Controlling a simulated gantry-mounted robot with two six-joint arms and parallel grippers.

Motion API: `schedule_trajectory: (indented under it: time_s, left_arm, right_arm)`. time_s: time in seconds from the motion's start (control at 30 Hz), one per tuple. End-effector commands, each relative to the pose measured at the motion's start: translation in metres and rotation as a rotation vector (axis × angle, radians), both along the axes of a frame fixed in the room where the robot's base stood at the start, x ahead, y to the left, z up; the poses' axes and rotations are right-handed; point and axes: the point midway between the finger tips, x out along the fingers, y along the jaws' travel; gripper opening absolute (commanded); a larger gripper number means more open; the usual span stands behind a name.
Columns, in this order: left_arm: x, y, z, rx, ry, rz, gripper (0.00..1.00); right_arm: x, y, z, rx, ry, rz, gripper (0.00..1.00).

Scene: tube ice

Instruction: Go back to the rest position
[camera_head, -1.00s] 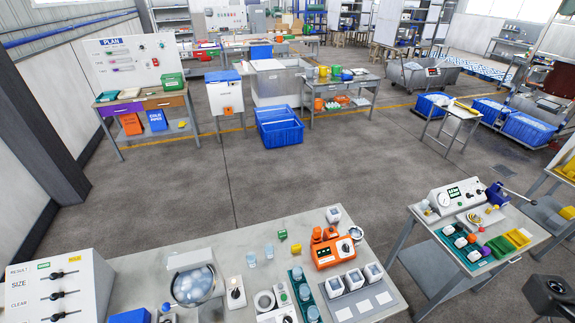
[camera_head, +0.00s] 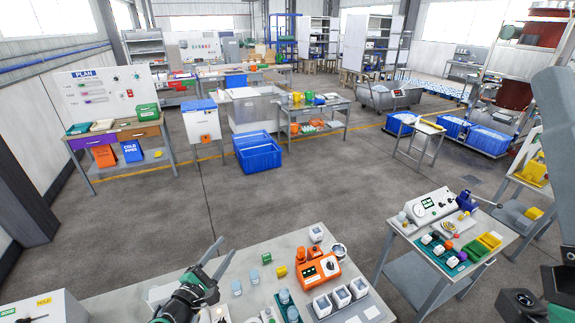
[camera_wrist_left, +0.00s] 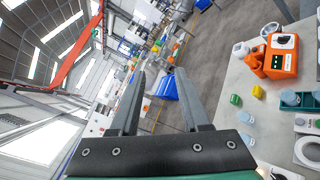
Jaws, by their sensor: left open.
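My left gripper (camera_head: 226,250) is in the head view at the lower left, above the left part of the near bench, with its fingers pointing up and right. In the left wrist view its two dark fingers (camera_wrist_left: 161,74) stand apart with nothing between them. It is open and empty. In the head view, dark grey links of my right arm are at the right edge; the right gripper cannot be seen.
The near bench (camera_head: 262,250) holds an orange device (camera_head: 317,269), white cups (camera_head: 341,296) and a small yellow block (camera_head: 282,271). A side table (camera_head: 400,231) with a gauge box (camera_head: 432,205) stands at the right. A blue crate (camera_head: 258,153) stands on the open floor beyond.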

Motion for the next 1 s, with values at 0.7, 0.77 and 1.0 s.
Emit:
schedule_trajectory:
  time_s: [0.7,0.77,1.0]
  left_arm:
    - [-0.264,-0.017,0.478,1.754,-1.054,0.887,0.46]
    - [-0.280,-0.002,0.482,1.873,-0.979,0.990,0.46]
    - [-0.270,0.006,0.473,2.042,-0.887,1.008,0.46]
  right_arm:
    - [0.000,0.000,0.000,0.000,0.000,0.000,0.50]
    - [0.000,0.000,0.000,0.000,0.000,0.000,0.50]
    - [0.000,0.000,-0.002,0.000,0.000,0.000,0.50]
